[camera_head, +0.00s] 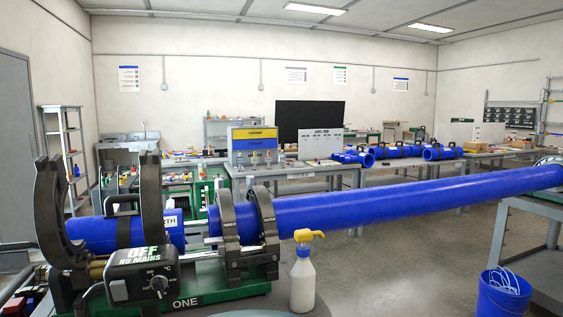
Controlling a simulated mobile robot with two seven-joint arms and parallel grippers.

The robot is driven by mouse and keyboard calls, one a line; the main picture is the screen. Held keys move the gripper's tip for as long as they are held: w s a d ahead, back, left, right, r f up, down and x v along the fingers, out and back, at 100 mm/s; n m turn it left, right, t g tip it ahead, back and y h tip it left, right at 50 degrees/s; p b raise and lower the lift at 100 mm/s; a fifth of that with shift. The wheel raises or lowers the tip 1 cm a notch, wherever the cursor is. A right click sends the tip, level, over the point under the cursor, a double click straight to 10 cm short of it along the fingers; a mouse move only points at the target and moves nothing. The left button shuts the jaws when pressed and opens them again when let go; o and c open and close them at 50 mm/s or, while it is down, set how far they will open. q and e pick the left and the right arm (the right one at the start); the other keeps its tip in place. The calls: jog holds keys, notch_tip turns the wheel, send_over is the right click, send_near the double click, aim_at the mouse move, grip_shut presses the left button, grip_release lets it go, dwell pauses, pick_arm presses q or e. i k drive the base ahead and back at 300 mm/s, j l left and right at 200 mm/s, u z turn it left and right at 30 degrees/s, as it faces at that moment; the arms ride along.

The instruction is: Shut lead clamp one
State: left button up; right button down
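A pipe fusion machine with a green base marked ONE (220,294) stands at the front left. Two dark clamp halves stand raised at its left end, the outer one (47,205) and the inner one (152,200); both look open. Two more dark clamp rings, one (228,222) and another (266,222), go over the long blue pipe (400,202) and look shut. A shorter blue pipe (92,233) with a black handle lies at the raised clamps, with a gap before the long pipe. No label tells me which clamp is lead clamp one. Neither gripper is in view.
A black control box reading OFF NO MAINS (145,277) sits in front of the raised clamps. A blue bucket (503,294) is at the lower right. Floor beyond is open.

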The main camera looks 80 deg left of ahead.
aim_at(150, 177)
jog(key=u, duration=1.8)
